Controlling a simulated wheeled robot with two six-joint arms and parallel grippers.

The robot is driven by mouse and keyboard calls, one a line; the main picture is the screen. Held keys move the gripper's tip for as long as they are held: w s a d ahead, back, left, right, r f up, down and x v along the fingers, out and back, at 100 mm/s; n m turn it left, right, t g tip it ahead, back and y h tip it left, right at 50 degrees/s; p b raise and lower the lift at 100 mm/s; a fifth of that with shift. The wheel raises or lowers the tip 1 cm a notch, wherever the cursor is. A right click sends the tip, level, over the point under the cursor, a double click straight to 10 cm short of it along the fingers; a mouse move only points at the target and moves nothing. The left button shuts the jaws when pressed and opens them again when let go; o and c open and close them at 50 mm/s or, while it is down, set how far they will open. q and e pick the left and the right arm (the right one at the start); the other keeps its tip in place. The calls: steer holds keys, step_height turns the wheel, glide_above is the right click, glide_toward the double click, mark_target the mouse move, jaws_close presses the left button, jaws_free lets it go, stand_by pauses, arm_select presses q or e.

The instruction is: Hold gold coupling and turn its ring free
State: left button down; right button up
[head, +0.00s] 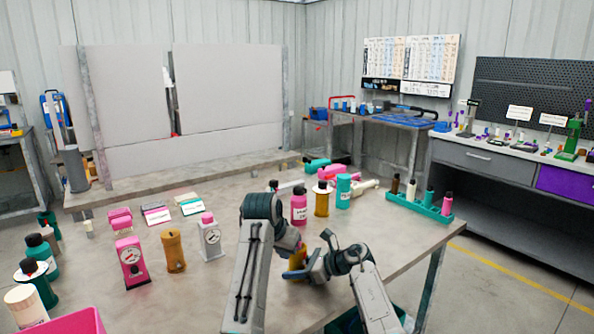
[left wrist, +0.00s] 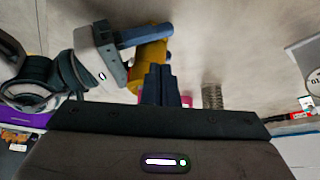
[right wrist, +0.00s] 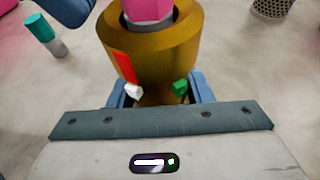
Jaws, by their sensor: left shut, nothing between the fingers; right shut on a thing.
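The gold coupling (right wrist: 160,45) stands large in the right wrist view, a wide gold body with a grey part and a pink piece (right wrist: 150,8) at its top. A red mark, a white bit and a green bit show on its near side. My right gripper (right wrist: 160,92) is shut around its lower, narrower part. In the head view the coupling (head: 297,260) is partly hidden by my arms. My left gripper (left wrist: 161,70) is shut and empty, its fingertips close beside the gold coupling (left wrist: 150,55) in the left wrist view. I cannot tell whether they touch it.
On the table (head: 240,280) stand a pink bottle (head: 299,208), a gold bottle (head: 322,200), a teal bottle (head: 343,190), a gold cylinder (head: 174,250) and a pink gauge unit (head: 131,262). A teal rack (head: 420,208) sits at the right edge. The table's front middle is mostly clear.

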arm_select(q)
step_height(320, 180, up, 6)
steer(key=shift+f, duration=0.15)
stand_by(0.4)
arm_select(e)
steer(key=o, duration=1.3)
